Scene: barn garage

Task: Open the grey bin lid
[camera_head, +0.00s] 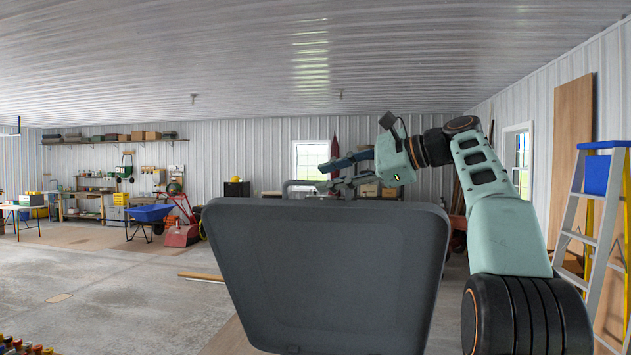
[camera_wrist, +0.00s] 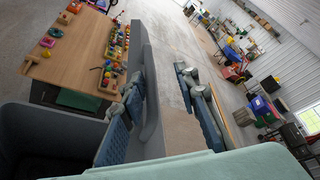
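The grey bin lid (camera_head: 325,275) stands raised in the head view, a broad dark grey panel filling the lower middle. My gripper (camera_head: 322,177) is at the lid's top edge, its fingers spread and pointing left. In the wrist view a grey lid edge (camera_wrist: 152,100) runs between the two fingers of my gripper (camera_wrist: 162,80). The left finger is close against the grey part; I cannot tell if it touches. A gap shows to the right finger. The grey bin (camera_wrist: 85,122) shows at lower left in the wrist view, with a dark inside. The lid hides most of the bin in the head view.
A wooden table (camera_wrist: 80,50) with colourful toys stands beyond the bin in the wrist view. A stepladder (camera_head: 590,210) and a wooden board (camera_head: 571,140) stand at the right. A blue wheelbarrow (camera_head: 150,214) is at the back left. The concrete floor (camera_head: 110,285) at left is mostly clear.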

